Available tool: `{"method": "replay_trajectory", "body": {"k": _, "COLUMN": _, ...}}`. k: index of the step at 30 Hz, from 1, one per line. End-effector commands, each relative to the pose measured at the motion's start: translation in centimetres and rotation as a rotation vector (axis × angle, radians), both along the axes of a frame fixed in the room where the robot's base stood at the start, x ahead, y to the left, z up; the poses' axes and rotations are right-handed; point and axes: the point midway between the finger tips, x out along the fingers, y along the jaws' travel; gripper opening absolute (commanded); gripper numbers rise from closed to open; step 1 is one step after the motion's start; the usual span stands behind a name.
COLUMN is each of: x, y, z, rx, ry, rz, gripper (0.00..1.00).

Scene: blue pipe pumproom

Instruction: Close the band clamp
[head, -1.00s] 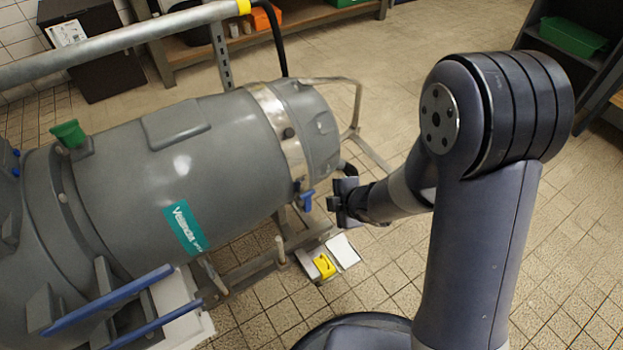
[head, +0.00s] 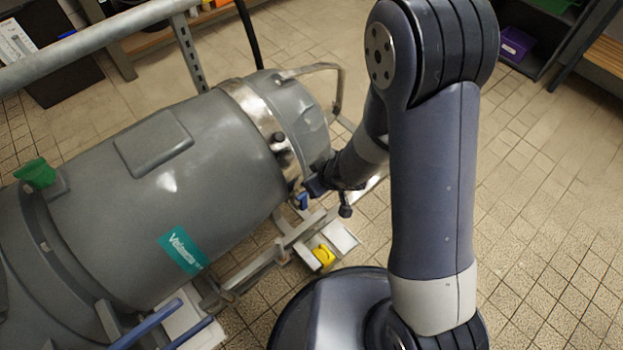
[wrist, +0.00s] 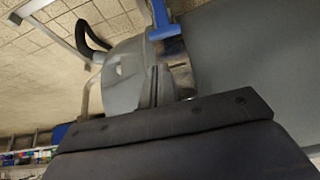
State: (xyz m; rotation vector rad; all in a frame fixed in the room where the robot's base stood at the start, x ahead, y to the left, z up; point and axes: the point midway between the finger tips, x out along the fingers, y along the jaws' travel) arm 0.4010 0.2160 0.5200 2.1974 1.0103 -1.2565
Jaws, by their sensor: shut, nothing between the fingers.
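The band clamp (head: 258,112) is a shiny metal band around the grey vessel (head: 205,155), near its right end. Its blue lever (head: 302,201) sits low on the side facing me. In the wrist view the band (wrist: 179,68) runs around the grey body, with the blue lever (wrist: 164,22) at the top edge. My gripper (head: 314,187) is right beside the lever in the head view; I cannot tell whether they touch. It is shut and empty.
A metal frame (head: 262,268) runs under the vessel, with a yellow object (head: 324,255) on a pale plate beside it. A grey rail (head: 95,45) crosses the upper left. A bent metal tube (head: 338,85) stands off the vessel's right end. Tiled floor is open at right.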

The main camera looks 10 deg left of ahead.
Motion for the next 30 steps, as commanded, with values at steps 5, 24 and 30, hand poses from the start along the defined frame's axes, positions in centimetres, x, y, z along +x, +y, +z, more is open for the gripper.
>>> {"method": "replay_trajectory", "body": {"k": 5, "x": 1.0, "y": 1.3, "z": -3.4, "rx": -0.001, "ry": 0.0, "rz": 0.003, "gripper": 0.0}}
{"method": "replay_trajectory", "body": {"k": 24, "x": 2.6, "y": 3.1, "z": -6.9, "rx": -0.001, "ry": -0.001, "rz": 0.003, "gripper": 0.0}}
{"method": "replay_trajectory", "body": {"k": 30, "x": 2.6, "y": 3.0, "z": -7.1, "rx": 0.002, "ry": -0.004, "rz": 0.003, "gripper": 0.0}}
